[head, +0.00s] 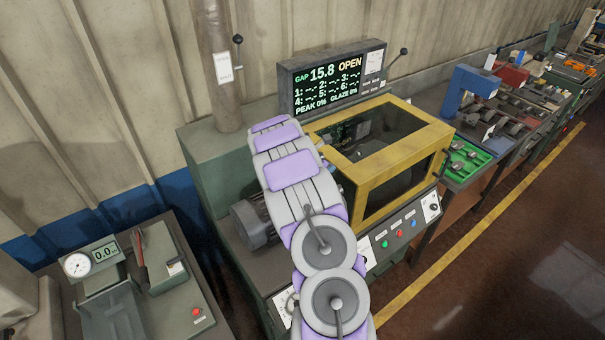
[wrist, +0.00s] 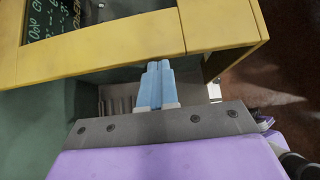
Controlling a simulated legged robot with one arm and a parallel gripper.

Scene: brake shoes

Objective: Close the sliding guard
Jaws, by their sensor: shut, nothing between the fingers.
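The sliding guard (head: 433,138) is a yellow box frame with dark clear panes, on the green machine in the middle of the head view. The display (head: 335,78) behind it reads "GAP 15.8" and "OPEN". In the wrist view the guard's yellow frame (wrist: 120,48) crosses the top. My gripper (wrist: 157,68) is shut and empty, its blue fingers together. The fingertips lie just below the frame's lower edge in that view; I cannot tell whether they touch it.
The machine's front panel (head: 402,238) has coloured buttons below the guard. A grey motor (head: 252,222) sits left of my arm. A bench with a dial gauge (head: 77,265) stands at lower left. A green tray (head: 466,160) lies right of the machine. The floor at right is clear.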

